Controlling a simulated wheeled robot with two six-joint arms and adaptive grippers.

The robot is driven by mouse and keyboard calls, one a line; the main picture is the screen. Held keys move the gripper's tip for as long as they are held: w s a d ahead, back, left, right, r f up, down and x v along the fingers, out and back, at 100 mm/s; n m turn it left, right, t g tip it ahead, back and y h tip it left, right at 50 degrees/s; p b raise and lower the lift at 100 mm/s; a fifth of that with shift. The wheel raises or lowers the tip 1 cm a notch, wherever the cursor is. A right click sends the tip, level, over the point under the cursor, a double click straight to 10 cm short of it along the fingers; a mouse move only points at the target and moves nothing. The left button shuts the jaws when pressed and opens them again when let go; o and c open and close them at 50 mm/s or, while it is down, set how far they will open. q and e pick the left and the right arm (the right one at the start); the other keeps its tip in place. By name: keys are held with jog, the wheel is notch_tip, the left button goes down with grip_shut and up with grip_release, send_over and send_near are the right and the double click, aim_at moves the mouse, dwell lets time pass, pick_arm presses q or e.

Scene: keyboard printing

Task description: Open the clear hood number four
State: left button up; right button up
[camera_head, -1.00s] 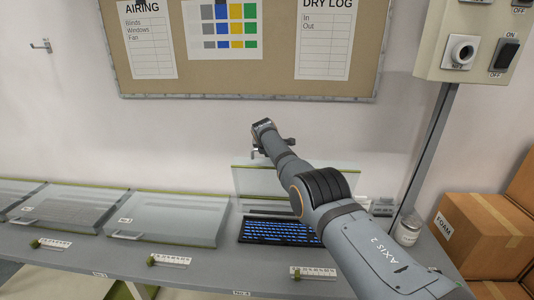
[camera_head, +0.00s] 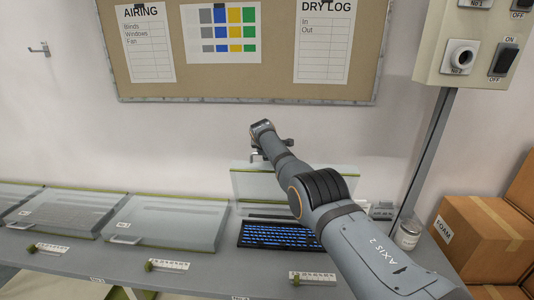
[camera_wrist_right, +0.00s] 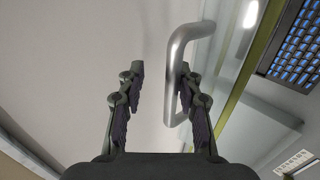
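The clear hood at the right end of the row (camera_head: 252,184) stands raised and steeply tilted at the back of the bench in the head view. A black keyboard with blue-lit keys (camera_head: 268,233) lies uncovered in front of it and shows in the right wrist view (camera_wrist_right: 300,50). My right arm reaches across the hood, with its gripper (camera_head: 268,146) at the hood's upper edge, small and partly hidden. In the right wrist view my right gripper (camera_wrist_right: 160,105) is open. The metal bar handle (camera_wrist_right: 180,65) lies between its fingers, close to the right finger. My left gripper is not in view.
Other clear hoods lie closed to the left, the nearest one (camera_head: 165,222) beside the keyboard. Small white labelled strips (camera_head: 313,278) line the bench front. A jar (camera_head: 408,234), a grey post (camera_head: 428,160) and cardboard boxes (camera_head: 484,240) stand at right.

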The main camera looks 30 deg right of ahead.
jog(key=shift+f, duration=0.15)
jog(key=shift+w, duration=0.1)
jog(key=shift+r, duration=0.35)
jog(key=shift+s+a+r, duration=0.35)
jog(key=shift+s, duration=0.3)
jog(key=v, duration=1)
jog(key=shift+s+a, duration=0.1)
